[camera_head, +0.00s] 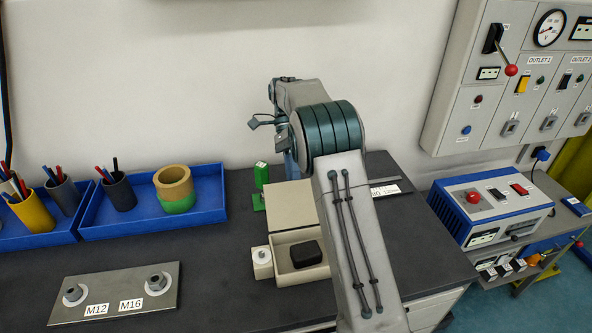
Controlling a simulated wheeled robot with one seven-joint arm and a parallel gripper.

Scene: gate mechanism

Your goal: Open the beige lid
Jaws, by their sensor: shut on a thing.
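The beige lid (288,196) lies behind the open part of a beige box (285,276), and its right part is hidden by my arm. The box's front part is uncovered, and a black block (306,253) shows inside it. My gripper (291,168) shows only in part, as a bluish piece behind my arm, pointing down at the far edge of the lid. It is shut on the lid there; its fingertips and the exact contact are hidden.
A small beige block with a round knob (262,261) stands left of the box. A green upright piece (261,176) stands behind it. A blue tray (135,223) with cups and rings is at left, and a metal plate with bolts (118,293) is in front.

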